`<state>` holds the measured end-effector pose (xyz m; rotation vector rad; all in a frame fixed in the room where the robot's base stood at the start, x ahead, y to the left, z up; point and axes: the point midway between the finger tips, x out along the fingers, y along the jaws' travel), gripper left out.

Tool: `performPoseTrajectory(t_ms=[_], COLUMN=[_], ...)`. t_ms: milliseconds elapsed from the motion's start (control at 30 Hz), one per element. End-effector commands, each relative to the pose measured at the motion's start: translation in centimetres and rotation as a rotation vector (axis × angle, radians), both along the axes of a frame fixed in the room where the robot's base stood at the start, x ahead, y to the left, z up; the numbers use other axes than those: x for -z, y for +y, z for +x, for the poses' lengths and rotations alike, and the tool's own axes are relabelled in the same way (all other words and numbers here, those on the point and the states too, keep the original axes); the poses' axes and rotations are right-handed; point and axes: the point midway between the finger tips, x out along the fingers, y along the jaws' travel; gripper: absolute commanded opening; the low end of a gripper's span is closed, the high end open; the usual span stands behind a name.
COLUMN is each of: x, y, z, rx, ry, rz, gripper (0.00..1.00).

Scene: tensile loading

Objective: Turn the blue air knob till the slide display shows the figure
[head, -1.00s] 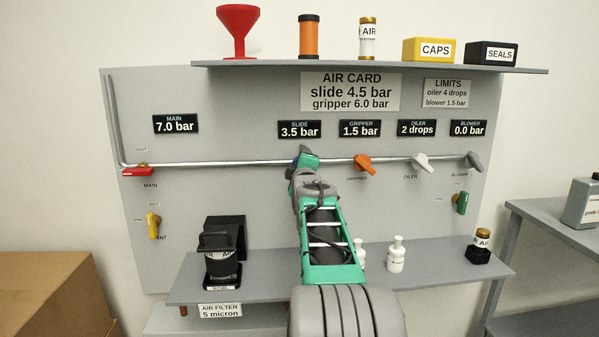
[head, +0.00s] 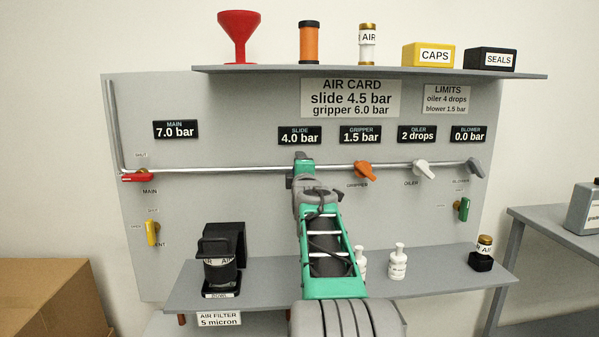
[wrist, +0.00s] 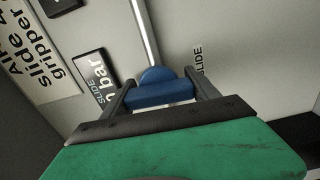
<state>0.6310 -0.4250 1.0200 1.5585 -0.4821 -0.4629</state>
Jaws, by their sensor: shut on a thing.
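The blue air knob (wrist: 160,92) shows in the wrist view between the two fingers of my gripper (wrist: 163,95), which is shut on it. In the head view my gripper (head: 302,170) is at the pipe below the slide display and hides most of the knob. The slide display (head: 299,135) reads 4.0 bar. The air card (head: 350,98) above it reads slide 4.5 bar and gripper 6.0 bar.
Right along the pipe (head: 240,168) are an orange knob (head: 365,171), a white knob (head: 424,169) and a grey knob (head: 475,167). A red valve handle (head: 137,178) is at the left. White bottles (head: 397,262) stand on the lower shelf (head: 450,276).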

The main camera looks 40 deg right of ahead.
Motion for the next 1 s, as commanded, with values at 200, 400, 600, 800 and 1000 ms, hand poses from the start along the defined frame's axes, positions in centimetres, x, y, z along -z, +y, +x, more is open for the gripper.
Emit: performPoseTrajectory(t_ms=[200,400,600,800,1000], x=[0.0,0.0,-0.1,-0.2,0.0], y=[0.0,0.0,0.4,2.5,4.2], z=[0.0,0.0,-0.6,-3.7,-6.1], rx=[0.0,0.0,0.0,0.0,0.0], ry=[-0.001,-0.001,-0.001,-0.002,0.0], rz=[0.001,0.001,0.0,-0.001,0.0], gripper=[0.85,0.91,0.91,0.91,0.91])
